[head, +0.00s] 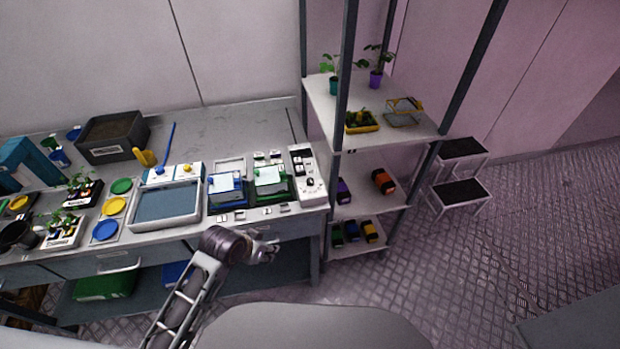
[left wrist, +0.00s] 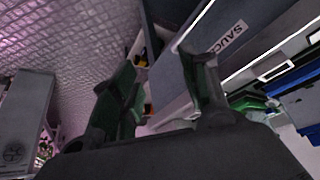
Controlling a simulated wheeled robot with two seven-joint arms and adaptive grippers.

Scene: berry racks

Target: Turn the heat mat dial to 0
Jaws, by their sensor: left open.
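A white control panel (head: 308,175) with dark knobs lies at the right end of the bench. I cannot tell which knob is the heat mat dial, and no scale is readable. My left gripper (head: 270,249) is open and empty in front of the bench's front edge, apart from all knobs. Its spread fingers (left wrist: 160,95) show in the left wrist view. My right gripper is not in view.
Blue and green lidded boxes stand between tray and panel. A shelf rack (head: 425,130) with plants and punnets rises right of the bench. In the left wrist view, a grey front (left wrist: 205,75) with a label partly reading "SAUC" is close to the fingers.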

